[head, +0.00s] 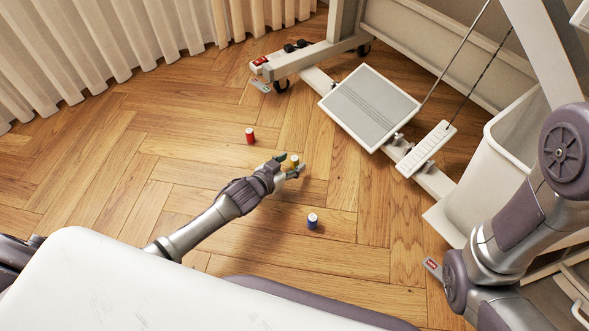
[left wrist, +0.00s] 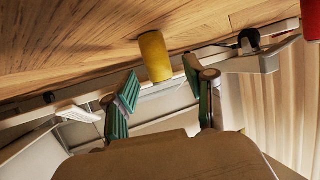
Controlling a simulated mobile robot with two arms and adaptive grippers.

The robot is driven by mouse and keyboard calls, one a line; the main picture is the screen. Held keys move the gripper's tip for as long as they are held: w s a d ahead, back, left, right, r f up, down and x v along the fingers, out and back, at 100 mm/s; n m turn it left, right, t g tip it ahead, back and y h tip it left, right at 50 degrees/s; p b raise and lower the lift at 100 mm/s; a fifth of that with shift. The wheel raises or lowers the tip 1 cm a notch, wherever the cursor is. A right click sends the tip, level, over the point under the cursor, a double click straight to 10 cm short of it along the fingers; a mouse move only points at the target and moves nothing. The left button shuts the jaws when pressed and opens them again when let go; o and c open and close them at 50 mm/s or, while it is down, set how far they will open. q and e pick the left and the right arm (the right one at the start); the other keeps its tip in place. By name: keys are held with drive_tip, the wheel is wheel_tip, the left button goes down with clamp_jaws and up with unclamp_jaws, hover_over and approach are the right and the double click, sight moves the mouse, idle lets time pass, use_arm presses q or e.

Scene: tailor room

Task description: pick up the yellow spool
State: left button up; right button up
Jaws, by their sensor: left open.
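The yellow spool (head: 294,159) stands on the wooden floor, partly hidden by my left gripper (head: 291,164) in the head view. My left gripper is open and low, with its fingers at the spool. In the left wrist view, the yellow spool (left wrist: 155,56) shows in the gap between the two green-padded fingertips of the left gripper (left wrist: 162,75), mostly just past them. I see no grip on it. My right arm shows at the right of the head view, but its gripper is out of the picture.
A red spool (head: 250,137) stands to the left and a blue spool (head: 312,221) nearer me. A sewing-machine stand with a grey pedal (head: 370,105) is beyond to the right, by a white bin (head: 490,180). A white tabletop (head: 170,285) fills the front. Curtains hang at the back left.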

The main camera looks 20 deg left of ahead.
use_arm(q)
drive_tip(key=shift+w+d+f, duration=0.15)
drive_tip(key=shift+w+f, duration=0.1)
drive_tip(key=shift+w, duration=0.25)
drive_tip(key=c, duration=0.9)
drive_tip(key=shift+r, duration=0.1)
drive_tip(key=shift+c, duration=0.2)
